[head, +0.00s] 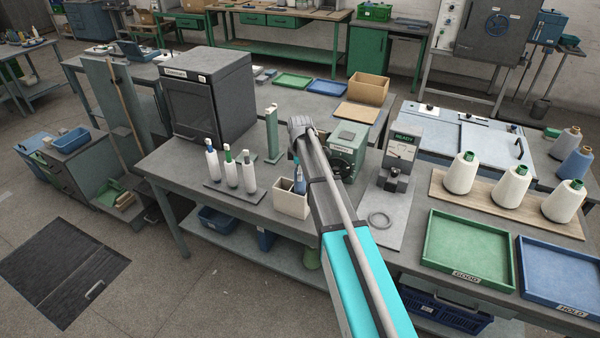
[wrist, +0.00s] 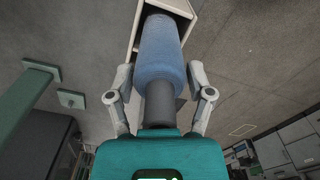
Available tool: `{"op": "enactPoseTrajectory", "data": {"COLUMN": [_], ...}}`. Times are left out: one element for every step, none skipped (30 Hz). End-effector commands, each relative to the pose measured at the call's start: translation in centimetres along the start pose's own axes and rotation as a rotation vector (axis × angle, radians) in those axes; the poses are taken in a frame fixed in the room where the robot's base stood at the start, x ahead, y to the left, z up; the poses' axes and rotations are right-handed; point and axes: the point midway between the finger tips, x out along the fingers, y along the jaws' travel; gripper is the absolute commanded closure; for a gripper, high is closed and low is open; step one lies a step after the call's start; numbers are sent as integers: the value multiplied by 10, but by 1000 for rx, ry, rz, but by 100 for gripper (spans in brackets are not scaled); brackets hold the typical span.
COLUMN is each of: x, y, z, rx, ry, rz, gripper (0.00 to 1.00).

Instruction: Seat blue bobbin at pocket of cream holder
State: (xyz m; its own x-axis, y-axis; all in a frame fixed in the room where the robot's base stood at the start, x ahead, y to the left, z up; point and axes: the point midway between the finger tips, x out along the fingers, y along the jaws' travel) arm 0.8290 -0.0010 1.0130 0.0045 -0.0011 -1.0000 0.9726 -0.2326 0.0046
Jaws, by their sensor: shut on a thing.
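The blue bobbin (wrist: 160,55) is wound with blue yarn and has a dark end toward my gripper (wrist: 160,80). My gripper is shut on it, with one finger on each side. The cream holder (wrist: 191,6) is at the top of the wrist view, and the bobbin's far end overlaps its opening. In the head view, the cream holder (head: 291,204) is an open box at the bench's front edge. The blue bobbin (head: 299,184) shows upright at its top, partly inside. How deep it sits is hidden. My arm covers most of my gripper there.
Several bobbins (head: 230,170) stand on a grey plate left of the holder. A green post (head: 272,135) stands behind. A green machine (head: 347,148) and a READY unit (head: 398,160) are to the right. A green tray (head: 468,252) lies farther right.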

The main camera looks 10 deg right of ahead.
Motion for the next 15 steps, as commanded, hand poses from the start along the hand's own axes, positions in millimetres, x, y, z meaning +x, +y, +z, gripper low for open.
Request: {"op": "enactPoseTrajectory", "data": {"x": [4, 6, 7, 9, 10, 12, 13, 14, 16, 17, 18, 19, 20, 21, 21], "y": [0, 0, 0, 0, 0, 0, 0, 0, 0, 0, 0, 0, 0, 0, 0], "z": [0, 0, 0, 0, 0, 0, 0, 0, 0, 0, 0, 0, 0, 0, 0], "rx": [0, 0, 0, 0, 0, 0, 0, 0, 0, 0, 0, 0, 0, 0, 0], "ry": [0, 0, 0, 0, 0, 0, 0, 0, 0, 0, 0, 0, 0, 0, 0], "rz": [0, 0, 0, 0, 0, 0, 0, 0, 0, 0, 0, 0, 0, 0, 0], "gripper": [70, 70, 70, 70, 70, 70, 70, 70, 70, 70, 70, 70, 70, 70, 70]}}
